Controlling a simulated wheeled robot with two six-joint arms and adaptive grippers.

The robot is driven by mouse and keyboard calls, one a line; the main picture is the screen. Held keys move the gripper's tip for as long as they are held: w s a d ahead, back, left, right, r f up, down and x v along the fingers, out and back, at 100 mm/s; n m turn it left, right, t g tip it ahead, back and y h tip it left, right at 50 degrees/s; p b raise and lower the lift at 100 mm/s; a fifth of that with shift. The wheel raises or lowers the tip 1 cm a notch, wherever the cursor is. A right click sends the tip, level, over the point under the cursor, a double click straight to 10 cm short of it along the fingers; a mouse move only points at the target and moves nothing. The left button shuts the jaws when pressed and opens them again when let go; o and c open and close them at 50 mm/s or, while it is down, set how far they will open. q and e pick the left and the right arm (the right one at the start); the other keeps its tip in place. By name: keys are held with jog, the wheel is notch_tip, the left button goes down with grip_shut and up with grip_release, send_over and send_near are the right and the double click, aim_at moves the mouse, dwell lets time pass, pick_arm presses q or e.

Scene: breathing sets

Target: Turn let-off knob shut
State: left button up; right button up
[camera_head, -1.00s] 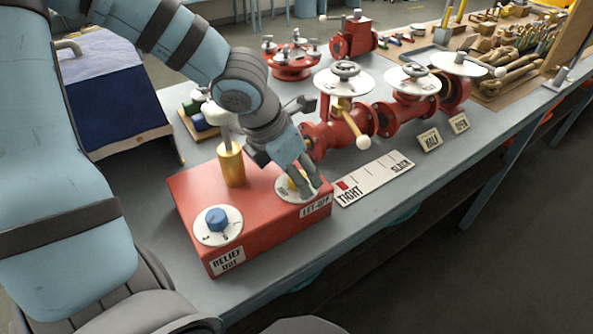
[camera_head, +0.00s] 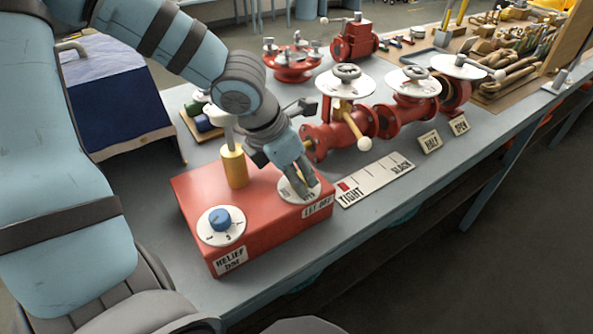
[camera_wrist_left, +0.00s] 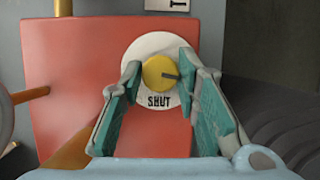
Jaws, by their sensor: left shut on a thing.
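The let-off knob (camera_wrist_left: 158,72) is a round yellow knob with a dark pointer line, on a white dial (camera_wrist_left: 142,45) marked SHUT below it in the left wrist view. The line points to the right, not down at SHUT. My left gripper (camera_head: 302,192) comes down on this dial at the right end of the red box (camera_head: 260,222), above the LET-OFF label (camera_head: 318,207). In the left wrist view its teal-padded fingers (camera_wrist_left: 160,68) are shut on the knob from both sides. In the head view the fingers hide the knob.
A blue relief knob (camera_head: 219,219) sits on the same box, with a brass post (camera_head: 234,168) behind it. A TIGHT–SLACK scale plate (camera_head: 375,180) lies to the right, near red valves (camera_head: 340,135). A dark blue covered stand (camera_head: 115,100) is at left.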

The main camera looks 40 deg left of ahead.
pick_arm(q)
jog(key=m+h+p, duration=0.1)
jog(key=m+p, duration=0.1)
jog(key=shift+a+r+m, duration=0.1)
jog(key=shift+r+m, duration=0.05)
jog(key=shift+m, duration=0.25)
jog(key=m+g+h+p, duration=0.1)
jog(key=m+p, duration=0.1)
jog(key=shift+w+m, duration=0.1)
jog(key=shift+m, duration=0.3)
jog(key=shift+w+a+m+g+p, duration=0.1)
jog(key=shift+m+g+p, duration=0.2)
jog(key=shift+m+p, duration=0.45)
jog(key=shift+w+f+m+g+h+b, duration=0.1)
jog(key=shift+f+m+g+h+b, duration=0.1)
jog(key=shift+m, duration=0.3)
jog(key=shift+f+m+g+h+b, duration=0.1)
jog(key=shift+m+h+b, duration=0.1)
jog(key=shift+m, duration=0.25)
jog(key=shift+a+m+b, duration=0.1)
jog(key=shift+m+b, duration=0.25)
jog(key=shift+m, duration=0.15)
jog(key=m+g+b, duration=0.1)
jog(key=m+b, duration=0.2)
jog(key=shift+g, duration=0.3)
jog(key=shift+m+g+b, duration=0.5)
jog(key=shift+m+b, duration=0.5)
jog(key=shift+m, duration=0.5)
jog(key=shift+r, duration=0.1)
